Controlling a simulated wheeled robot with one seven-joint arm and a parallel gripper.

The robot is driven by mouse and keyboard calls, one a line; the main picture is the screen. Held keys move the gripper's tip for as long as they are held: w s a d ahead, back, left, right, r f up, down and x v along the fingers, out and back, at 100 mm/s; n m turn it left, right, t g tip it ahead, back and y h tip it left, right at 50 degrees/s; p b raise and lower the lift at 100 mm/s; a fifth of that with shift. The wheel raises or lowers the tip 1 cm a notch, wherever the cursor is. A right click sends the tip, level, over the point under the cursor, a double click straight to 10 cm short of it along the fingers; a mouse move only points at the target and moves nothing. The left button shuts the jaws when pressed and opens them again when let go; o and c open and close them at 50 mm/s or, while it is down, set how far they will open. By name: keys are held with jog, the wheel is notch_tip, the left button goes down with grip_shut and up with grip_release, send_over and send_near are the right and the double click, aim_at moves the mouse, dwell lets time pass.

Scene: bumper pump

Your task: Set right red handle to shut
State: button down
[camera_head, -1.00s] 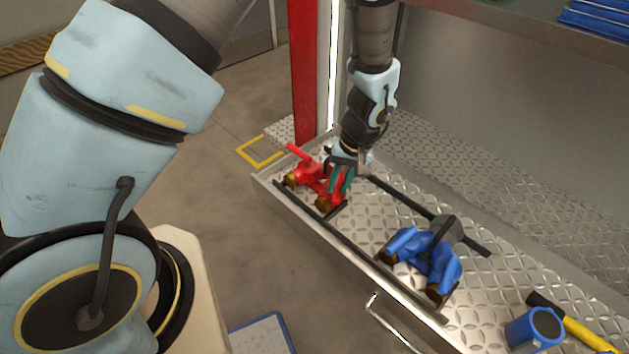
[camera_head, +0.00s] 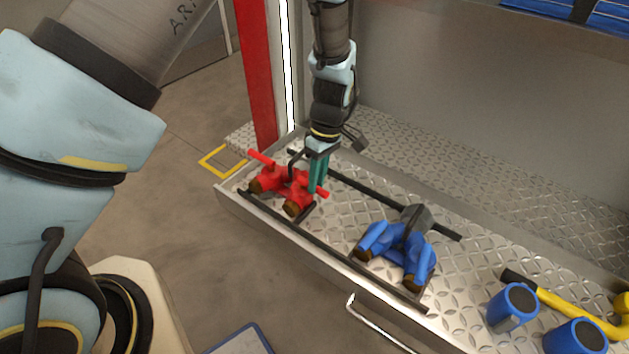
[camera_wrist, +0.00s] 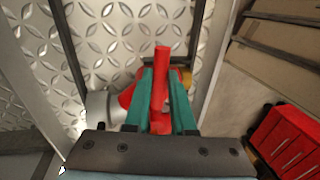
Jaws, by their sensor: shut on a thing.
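The red pump valve (camera_head: 282,186) sits at the left end of the metal bumper deck. Its left red handle (camera_head: 261,158) sticks out toward the upper left. Its right red handle (camera_head: 322,191) points to the lower right, with my gripper (camera_head: 318,178) at it. In the wrist view the right red handle (camera_wrist: 160,80) stands between the two green fingers of my gripper (camera_wrist: 160,98), and they are closed on it. The fingers hide part of the handle and much of the valve body behind it.
A blue valve (camera_head: 397,248) with a grey fitting (camera_head: 416,216) stands to the right on the deck. Blue cylinders (camera_head: 512,306) and a yellow tool (camera_head: 570,312) lie further right. A red post (camera_head: 258,75) rises behind the left end. A metal rail (camera_head: 370,325) runs in front.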

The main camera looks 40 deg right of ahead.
jog(key=shift+w+d+n, duration=0.1)
jog(key=shift+d+n, duration=0.05)
jog(key=shift+n, duration=0.15)
dwell(0.4)
jog(key=c, duration=0.8)
grip_release()
jog(key=shift+o, duration=0.2)
jog(key=b+v, duration=0.2)
jog(key=v, duration=0.9)
jog(key=shift+w, duration=0.15)
